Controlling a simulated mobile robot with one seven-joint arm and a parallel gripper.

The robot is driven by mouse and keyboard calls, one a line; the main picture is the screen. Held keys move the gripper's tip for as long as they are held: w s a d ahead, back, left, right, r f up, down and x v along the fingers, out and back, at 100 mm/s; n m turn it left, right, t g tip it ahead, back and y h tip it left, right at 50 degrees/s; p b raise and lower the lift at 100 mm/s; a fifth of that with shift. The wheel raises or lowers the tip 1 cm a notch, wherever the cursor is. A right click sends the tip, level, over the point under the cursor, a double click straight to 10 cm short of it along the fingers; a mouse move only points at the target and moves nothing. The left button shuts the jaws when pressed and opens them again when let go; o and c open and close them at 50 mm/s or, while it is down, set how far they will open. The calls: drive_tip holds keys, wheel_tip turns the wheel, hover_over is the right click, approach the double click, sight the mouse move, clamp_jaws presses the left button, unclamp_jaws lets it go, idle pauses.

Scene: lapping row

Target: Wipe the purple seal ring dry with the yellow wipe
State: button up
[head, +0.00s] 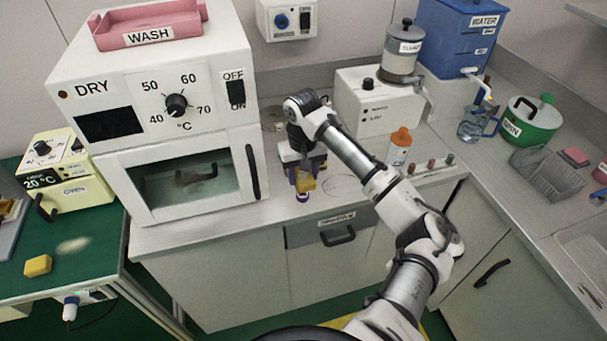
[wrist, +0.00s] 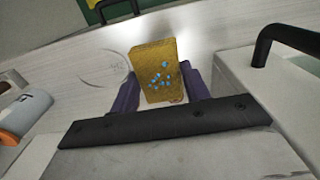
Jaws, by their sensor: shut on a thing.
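My gripper (head: 304,178) is low over the white counter in front of the oven, with its purple fingers on either side of the yellow wipe. It is shut on the yellow wipe (head: 306,183), a block-shaped pad. In the wrist view the wipe (wrist: 157,65) stands between the fingers, with several light blue specks on its face. Just under the wipe, in the head view, a small purple and white piece (head: 302,197) shows near the counter's front. I cannot tell whether it is the purple seal ring; no other ring is clearly visible.
The white oven (head: 190,180) stands close left of my gripper. An orange-capped bottle (head: 398,149) stands to the right, near a row of small coloured pegs (head: 431,164). Another yellow block (head: 38,266) lies on the green table. The counter around a faint circle (head: 347,187) is clear.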

drive_tip(key=shift+r+p, duration=0.35)
drive_tip(key=shift+r, duration=1.1)
drive_tip(key=shift+s+f, duration=0.1)
drive_tip(key=shift+s, duration=0.05)
